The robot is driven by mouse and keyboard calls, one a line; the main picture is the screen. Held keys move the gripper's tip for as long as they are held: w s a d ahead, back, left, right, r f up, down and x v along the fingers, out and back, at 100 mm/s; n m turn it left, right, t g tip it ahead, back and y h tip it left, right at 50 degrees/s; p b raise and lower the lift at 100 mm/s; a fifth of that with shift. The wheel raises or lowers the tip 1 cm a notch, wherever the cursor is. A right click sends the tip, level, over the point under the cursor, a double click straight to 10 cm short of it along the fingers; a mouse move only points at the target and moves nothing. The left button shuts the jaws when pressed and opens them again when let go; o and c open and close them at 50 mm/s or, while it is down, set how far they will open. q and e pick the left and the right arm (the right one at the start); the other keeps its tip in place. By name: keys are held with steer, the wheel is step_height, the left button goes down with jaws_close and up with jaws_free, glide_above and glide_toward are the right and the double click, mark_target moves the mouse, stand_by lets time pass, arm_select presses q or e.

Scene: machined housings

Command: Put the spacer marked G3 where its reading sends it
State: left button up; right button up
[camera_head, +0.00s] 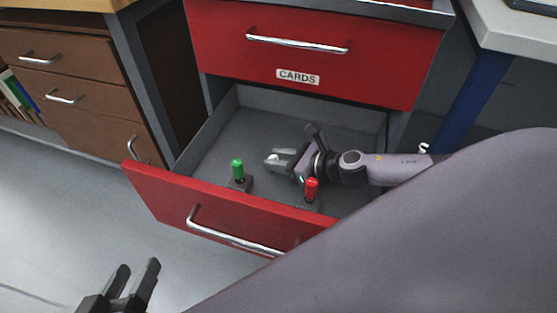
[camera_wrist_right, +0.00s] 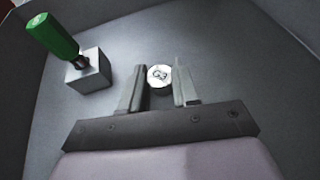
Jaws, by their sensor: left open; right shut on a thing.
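The spacer marked G3 (camera_wrist_right: 159,75) is a small, round, pale disc with its marked face towards the right wrist camera. My right gripper (camera_wrist_right: 160,88) is shut on it, with one finger on each side. In the head view the right gripper (camera_head: 274,160) is inside the open red drawer (camera_head: 165,196), low over its grey floor, and the spacer shows only as a small pale spot between the fingertips. I cannot tell whether the spacer touches the drawer floor. My left gripper (camera_head: 140,275) is open and empty, in front of the drawer.
A green-handled peg (camera_head: 238,169) stands in a grey block in the drawer, left of the right gripper. A red-handled peg (camera_head: 312,188) stands close to my right wrist. A closed red drawer labelled CARDS (camera_head: 298,77) is above. The drawer's back left floor is clear.

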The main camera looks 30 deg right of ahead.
steer(key=shift+f, duration=0.15)
steer(key=o, duration=1)
steer(key=shift+o, duration=0.2)
